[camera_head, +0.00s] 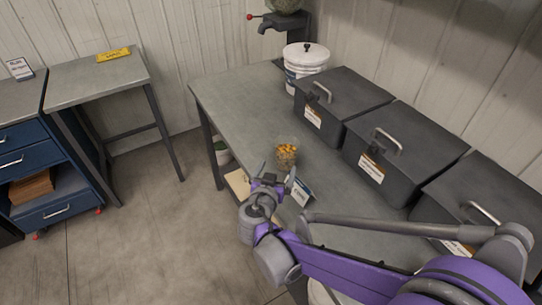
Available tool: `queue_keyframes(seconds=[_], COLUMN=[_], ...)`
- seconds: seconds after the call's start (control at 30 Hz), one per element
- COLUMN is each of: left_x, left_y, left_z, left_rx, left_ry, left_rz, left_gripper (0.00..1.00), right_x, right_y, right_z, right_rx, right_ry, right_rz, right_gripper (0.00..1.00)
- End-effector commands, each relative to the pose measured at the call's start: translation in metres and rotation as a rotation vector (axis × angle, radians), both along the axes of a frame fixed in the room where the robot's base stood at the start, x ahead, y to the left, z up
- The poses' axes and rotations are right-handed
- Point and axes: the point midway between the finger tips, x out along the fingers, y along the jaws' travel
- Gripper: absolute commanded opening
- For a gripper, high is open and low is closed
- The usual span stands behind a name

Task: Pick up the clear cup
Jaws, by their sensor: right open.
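The clear cup (286,157) stands upright on the grey workbench, near its front edge. It holds yellow-orange grains that show through its wall and at its top. My right gripper (273,179) is open and empty, just in front of the cup, with its fingers spread toward it. There seems to be a small gap between the fingers and the cup, but I cannot tell its size. My left gripper is not in view.
Dark lidded bins (343,93) with metal handles line the wall side of the workbench (235,100). A white bucket (305,57) stands at the far end. A small white card (301,192) stands right of the gripper. The bench left of the cup is clear.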

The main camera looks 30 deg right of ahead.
Motion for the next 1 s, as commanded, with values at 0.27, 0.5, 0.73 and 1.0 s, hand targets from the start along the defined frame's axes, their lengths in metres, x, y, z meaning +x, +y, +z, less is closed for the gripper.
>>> queue_keyframes(seconds=[0.27, 0.5, 0.73, 1.0], left_x=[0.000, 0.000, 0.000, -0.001], left_y=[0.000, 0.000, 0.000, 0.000], left_z=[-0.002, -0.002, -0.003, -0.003], left_rx=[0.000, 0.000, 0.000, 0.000], left_ry=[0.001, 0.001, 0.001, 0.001], left_rz=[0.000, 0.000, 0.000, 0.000], left_gripper=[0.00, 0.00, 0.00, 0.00], right_x=[0.029, 0.045, 0.067, 0.069], right_y=[-0.027, -0.042, -0.061, -0.063], right_z=[-0.012, -0.018, -0.027, -0.028], right_rx=[0.001, -0.001, 0.001, 0.001], right_ry=[0.002, 0.003, 0.002, 0.003], right_rz=[-0.003, -0.004, -0.003, -0.002], right_gripper=[1.00, 1.00, 1.00, 1.00])
